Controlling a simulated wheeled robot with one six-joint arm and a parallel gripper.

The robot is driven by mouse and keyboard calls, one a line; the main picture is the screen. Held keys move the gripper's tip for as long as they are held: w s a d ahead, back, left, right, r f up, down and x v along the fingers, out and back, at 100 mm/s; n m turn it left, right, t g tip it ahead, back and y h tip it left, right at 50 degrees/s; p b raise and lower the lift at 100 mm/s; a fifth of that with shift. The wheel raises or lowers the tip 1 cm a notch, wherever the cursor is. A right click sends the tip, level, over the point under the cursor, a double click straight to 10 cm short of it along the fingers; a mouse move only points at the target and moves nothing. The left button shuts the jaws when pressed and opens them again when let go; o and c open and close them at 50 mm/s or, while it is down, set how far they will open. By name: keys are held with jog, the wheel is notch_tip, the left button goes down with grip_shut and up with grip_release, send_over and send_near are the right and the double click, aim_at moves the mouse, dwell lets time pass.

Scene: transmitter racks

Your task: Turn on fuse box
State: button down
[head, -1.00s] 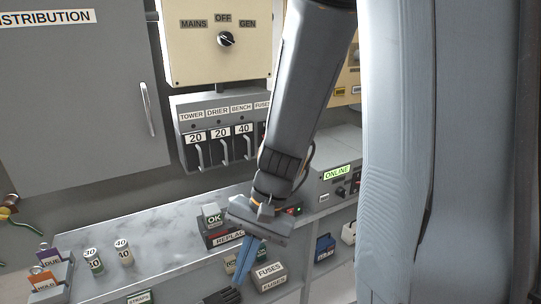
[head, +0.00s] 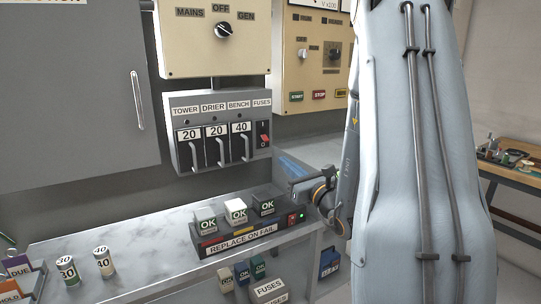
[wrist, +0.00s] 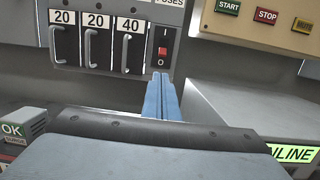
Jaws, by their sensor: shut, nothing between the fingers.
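The grey fuse box (head: 182,158) hangs on the wall in the head view, with TOWER, DRIER, BENCH and FUSES labels. It has three handled fuse holders marked 20, 20 and 40. At its right end is a red rocker switch (head: 264,133), also in the wrist view (wrist: 162,51), with an O mark below it. I cannot tell its position for sure. My gripper (head: 283,162) is shut and empty, a little below and right of the switch in the head view. In the wrist view its blue fingers (wrist: 161,84) point up just below the switch; contact is unclear.
A REPLACE ON FAIL tray (head: 240,246) with several OK blocks sits on the bench below the fuse box. A cream rotary-switch panel (head: 190,55) is above. A START/STOP panel (head: 310,75) is to the right. A box with an ONLINE sign (wrist: 292,153) stands right of my gripper.

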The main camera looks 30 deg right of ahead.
aim_at(265, 138)
jog(key=shift+d, duration=0.3)
jog(key=shift+r, duration=0.1)
jog(key=w, duration=0.3)
jog(key=w+r+p, duration=0.1)
jog(key=w, duration=0.2)
jog(key=w+p, duration=0.1)
jog(key=w, duration=0.2)
jog(key=shift+w+a+r, duration=0.2)
jog(key=shift+w+a, duration=0.05)
jog(key=shift+w, duration=0.15)
jog(key=shift+d, duration=0.1)
